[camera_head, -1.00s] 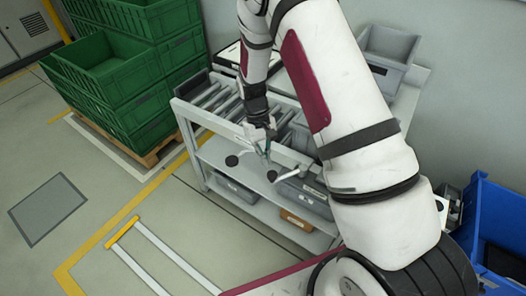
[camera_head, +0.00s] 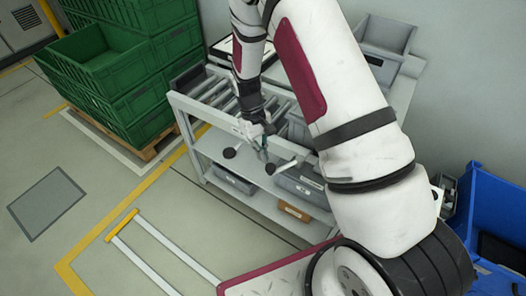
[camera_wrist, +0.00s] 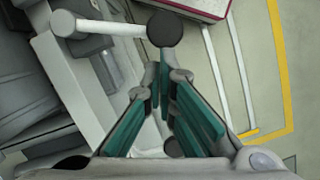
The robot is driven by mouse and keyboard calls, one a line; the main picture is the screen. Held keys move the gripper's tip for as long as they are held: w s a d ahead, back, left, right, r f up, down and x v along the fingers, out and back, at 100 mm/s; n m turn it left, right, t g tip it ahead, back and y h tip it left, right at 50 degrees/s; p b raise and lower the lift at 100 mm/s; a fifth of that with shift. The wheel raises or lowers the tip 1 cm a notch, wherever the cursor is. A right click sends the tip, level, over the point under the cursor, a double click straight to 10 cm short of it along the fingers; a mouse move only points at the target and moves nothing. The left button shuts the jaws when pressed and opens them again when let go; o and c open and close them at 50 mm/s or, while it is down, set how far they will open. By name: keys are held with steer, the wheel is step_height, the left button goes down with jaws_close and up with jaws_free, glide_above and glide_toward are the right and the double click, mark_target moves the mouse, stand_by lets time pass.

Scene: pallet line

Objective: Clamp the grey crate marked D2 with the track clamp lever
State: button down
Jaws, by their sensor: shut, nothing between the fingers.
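My gripper (camera_head: 264,152) is shut and empty, pointing down at the front edge of the roller rack (camera_head: 180,101). A pale clamp lever with a black knob (camera_head: 270,168) stands out just below and right of it. In the wrist view a lever (camera_wrist: 115,29) ends in a black knob (camera_wrist: 164,28), just beyond my teal fingertips (camera_wrist: 163,75); contact cannot be told. A second black knob (camera_head: 229,153) is left of my gripper. A grey crate (camera_head: 298,127) on the rollers is mostly hidden by my arm. I cannot read any D2 mark.
Grey bins (camera_head: 236,181) and a brown box (camera_head: 293,212) are on the lower shelf. A grey crate (camera_head: 388,38) stands at the back right. Green crates (camera_head: 119,70) are stacked at left, and a blue bin (camera_head: 486,215) is at right. The floor in front is mostly clear.

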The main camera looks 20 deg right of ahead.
mark_target(272, 170)
steer(key=s+n+h+p, duration=0.1)
steer(key=s+n+p, duration=0.1)
steer(key=s+n, duration=0.2)
steer(key=shift+s+a+r+t, duration=0.1)
steer(key=shift+s+t, duration=0.2)
steer(key=shift+s, duration=0.1)
steer(key=shift+s+d+n+h+p, duration=0.15)
steer(key=shift+s+n+p, duration=0.25)
steer(key=shift+s+n, duration=0.1)
steer(key=shift+s+d+n+h+p, duration=0.1)
steer(key=shift+s+n+h+p, duration=0.05)
steer(key=shift+s+n+p, duration=0.3)
steer(key=shift+s+d+n+t+p, duration=0.3)
steer(key=shift+s+n+t+p, duration=0.1)
steer(key=shift+s+n, duration=0.3)
steer(key=shift+w, duration=0.1)
